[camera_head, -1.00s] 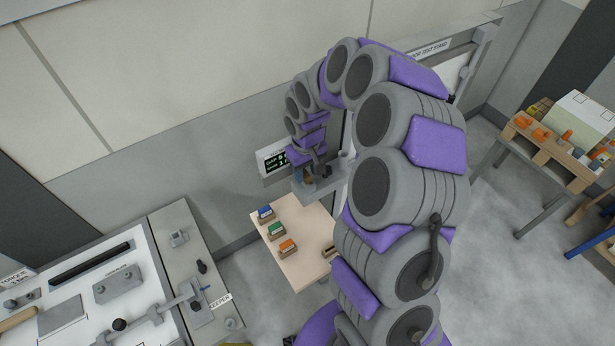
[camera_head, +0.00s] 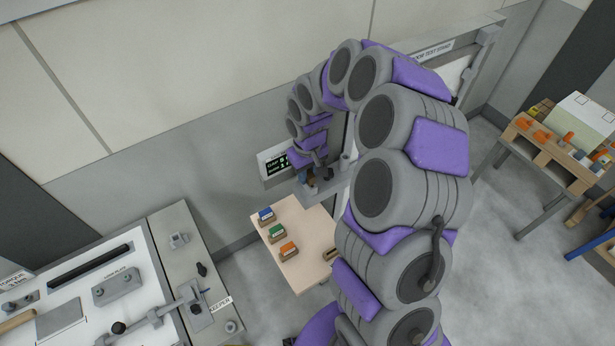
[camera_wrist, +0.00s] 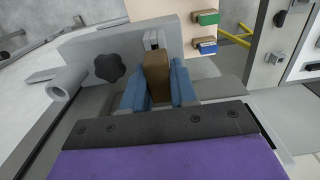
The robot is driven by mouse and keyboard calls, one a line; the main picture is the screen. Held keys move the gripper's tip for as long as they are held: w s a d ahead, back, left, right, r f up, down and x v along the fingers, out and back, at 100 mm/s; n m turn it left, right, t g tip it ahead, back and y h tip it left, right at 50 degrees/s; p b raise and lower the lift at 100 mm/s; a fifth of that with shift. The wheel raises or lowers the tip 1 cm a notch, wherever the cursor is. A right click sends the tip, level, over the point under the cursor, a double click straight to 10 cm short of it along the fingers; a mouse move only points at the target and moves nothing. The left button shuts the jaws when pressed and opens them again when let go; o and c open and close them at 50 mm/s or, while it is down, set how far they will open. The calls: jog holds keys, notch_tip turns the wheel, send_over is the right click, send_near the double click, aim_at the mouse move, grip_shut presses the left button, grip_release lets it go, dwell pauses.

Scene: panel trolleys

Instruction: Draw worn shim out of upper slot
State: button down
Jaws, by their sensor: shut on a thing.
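The worn shim shows as a brown block (camera_wrist: 157,80) in the wrist view. My gripper (camera_wrist: 159,84) is shut on it, with a blue finger on each side. The shim's far end faces a pale slot piece (camera_wrist: 152,40) on a grey bracket (camera_wrist: 82,48); I cannot tell how much of the shim is still inside. In the head view my gripper (camera_head: 308,180) is at the grey bracket (camera_head: 328,188), beside the wall, with the shim too small to make out clearly.
A black knob (camera_wrist: 110,67) sits left of the shim on the bracket. A small display (camera_head: 274,162) is behind the gripper. A pale table (camera_head: 300,229) below holds blue, green and orange-topped blocks. A bench (camera_head: 83,284) is at lower left, a loaded trolley (camera_head: 556,156) at right.

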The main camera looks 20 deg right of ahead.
aim_at(308, 171)
jog(key=shift+r, duration=0.1)
jog(key=shift+d+r, duration=0.15)
jog(key=shift+r, duration=0.35)
jog(key=shift+r, duration=0.5)
jog(key=shift+r+p, duration=1.05)
jog(key=shift+r, duration=2.3)
